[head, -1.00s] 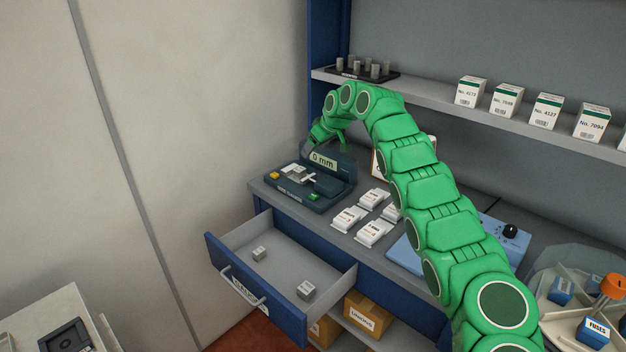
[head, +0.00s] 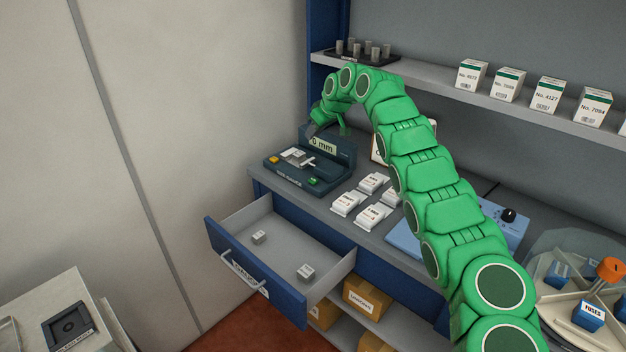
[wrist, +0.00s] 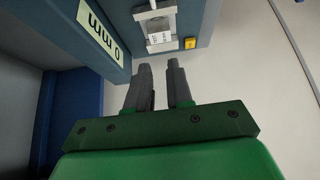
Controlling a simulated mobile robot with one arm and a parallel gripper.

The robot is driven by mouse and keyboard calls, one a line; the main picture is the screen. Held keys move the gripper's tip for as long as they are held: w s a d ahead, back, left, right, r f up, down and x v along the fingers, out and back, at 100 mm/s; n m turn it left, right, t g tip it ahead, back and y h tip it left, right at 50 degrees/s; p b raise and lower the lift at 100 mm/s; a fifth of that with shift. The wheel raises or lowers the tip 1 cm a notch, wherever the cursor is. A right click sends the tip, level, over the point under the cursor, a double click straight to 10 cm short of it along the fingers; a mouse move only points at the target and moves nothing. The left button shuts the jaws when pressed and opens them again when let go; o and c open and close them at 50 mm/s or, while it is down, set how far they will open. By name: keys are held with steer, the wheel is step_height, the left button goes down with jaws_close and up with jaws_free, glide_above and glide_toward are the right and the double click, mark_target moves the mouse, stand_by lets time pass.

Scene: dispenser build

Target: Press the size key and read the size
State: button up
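The dark measuring device (head: 300,178) stands at the left end of the counter. Its display (head: 322,145) reads 0 mm, and it also shows in the wrist view (wrist: 101,30). A yellow key (head: 273,160) is at its left front and a green key (head: 313,181) at its right front. The yellow key is also in the wrist view (wrist: 190,43). A small labelled part (wrist: 160,38) lies on the device's bed. My gripper (head: 313,131) is by the display, apart from both keys. Its fingers (wrist: 159,66) are empty with a narrow gap between them.
Several white packs (head: 361,199) lie right of the device. An open drawer (head: 262,238) with two small blocks juts out below. A blue unit (head: 480,224) and a round tray with compartments (head: 560,284) are farther right. A shelf (head: 440,82) with boxes runs above.

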jaws_close()
stand_by(1.2)
